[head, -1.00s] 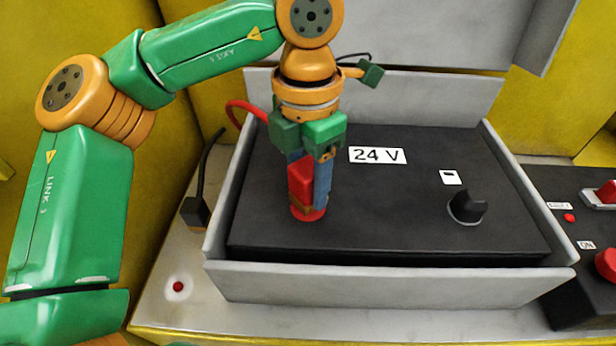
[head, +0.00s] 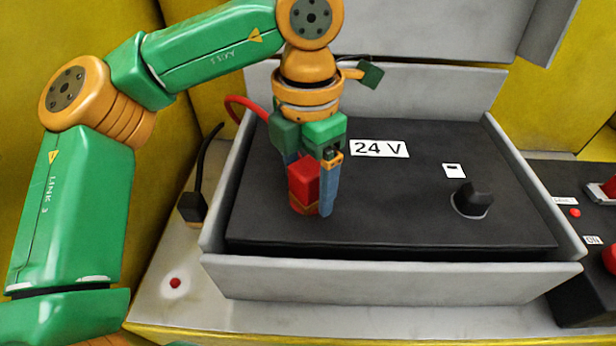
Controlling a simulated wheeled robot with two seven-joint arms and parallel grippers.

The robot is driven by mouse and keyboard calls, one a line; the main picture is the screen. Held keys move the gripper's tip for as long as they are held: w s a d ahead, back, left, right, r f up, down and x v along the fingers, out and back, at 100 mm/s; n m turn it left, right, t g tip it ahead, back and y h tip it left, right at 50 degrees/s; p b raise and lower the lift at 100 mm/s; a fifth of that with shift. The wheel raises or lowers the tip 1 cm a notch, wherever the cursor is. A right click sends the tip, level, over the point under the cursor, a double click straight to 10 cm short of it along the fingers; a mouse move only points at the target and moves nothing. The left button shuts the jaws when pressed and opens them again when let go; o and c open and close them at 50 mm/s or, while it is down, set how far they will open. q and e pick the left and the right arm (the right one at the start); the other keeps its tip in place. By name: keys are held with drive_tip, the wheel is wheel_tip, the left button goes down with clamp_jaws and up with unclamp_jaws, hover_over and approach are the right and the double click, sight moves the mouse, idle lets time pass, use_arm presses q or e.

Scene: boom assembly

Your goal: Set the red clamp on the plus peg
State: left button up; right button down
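The red clamp (head: 303,186) stands upright at the left part of the black battery's top, over the spot where the plus peg is. The clamp hides the peg; a little red shows at its foot. A red cable (head: 243,101) runs behind my arm at the upper left. My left gripper (head: 312,190) points down around the clamp. Its blue right finger stands out to the clamp's right, and the gripper looks open. The left finger is mostly hidden behind the clamp. My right gripper is not in view.
The black battery (head: 390,215), labelled 24 V, sits in a grey tray (head: 400,282). A black peg (head: 471,200) stands on its right part. A black clamp (head: 192,207) with a black cable is left of the tray. A switch panel (head: 590,270) is at the right.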

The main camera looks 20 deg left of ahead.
use_arm(q)
wheel_tip(320, 180, up, 7)
drive_tip(key=shift+r+p, duration=0.1)
drive_tip(key=shift+p, duration=0.35)
idle(0.4)
